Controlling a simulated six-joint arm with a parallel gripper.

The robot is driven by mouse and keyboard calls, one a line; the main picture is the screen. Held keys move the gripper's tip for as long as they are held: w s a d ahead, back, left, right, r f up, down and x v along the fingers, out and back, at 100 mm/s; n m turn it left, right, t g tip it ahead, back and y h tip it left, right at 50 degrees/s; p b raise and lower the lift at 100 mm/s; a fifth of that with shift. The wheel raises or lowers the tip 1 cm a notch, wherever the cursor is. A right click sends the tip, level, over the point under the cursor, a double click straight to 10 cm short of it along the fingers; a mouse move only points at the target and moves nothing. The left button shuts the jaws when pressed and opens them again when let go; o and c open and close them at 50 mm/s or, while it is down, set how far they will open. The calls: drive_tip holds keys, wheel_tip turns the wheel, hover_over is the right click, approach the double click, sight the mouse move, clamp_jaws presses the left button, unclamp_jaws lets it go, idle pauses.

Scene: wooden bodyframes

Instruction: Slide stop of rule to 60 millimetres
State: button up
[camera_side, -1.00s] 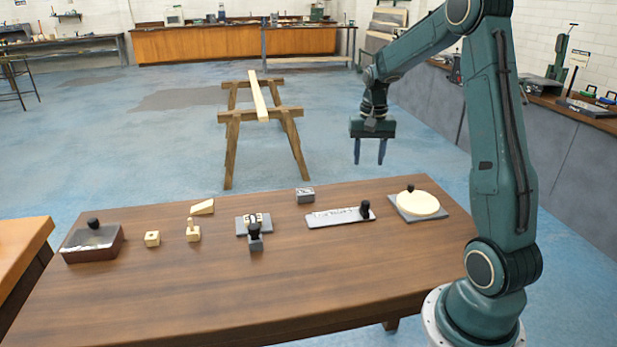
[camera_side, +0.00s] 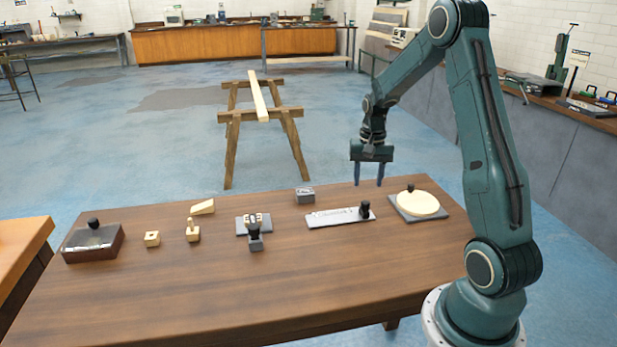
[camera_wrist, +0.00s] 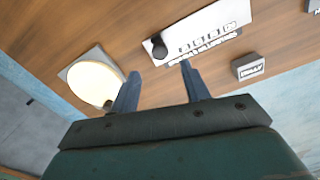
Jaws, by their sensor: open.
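The rule is a pale flat plate (camera_side: 330,218) with dark markings, lying on the table right of centre. Its stop, with a dark knob (camera_side: 365,208), sits at the plate's right end in the side view. In the wrist view the rule (camera_wrist: 215,28) shows printed numbers along one edge, too small to read surely, and the stop's dark knob (camera_wrist: 158,48) at its left end. My gripper (camera_side: 369,184) hangs above the table's far edge, pointing down, above and behind the stop. Its fingers (camera_wrist: 160,85) are apart with nothing between them, and the stop lies beyond them.
A cream disc with a dark knob (camera_side: 418,204) on a grey plate lies right of the rule. A dark-knobbed device (camera_side: 254,232), wooden pieces (camera_side: 193,232) and a box (camera_side: 92,246) stand leftward. The table's front is clear.

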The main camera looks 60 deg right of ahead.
sight(365, 202)
drive_tip(key=shift+f, duration=3.85)
clamp_jaws()
drive_tip(key=shift+a, duration=0.1)
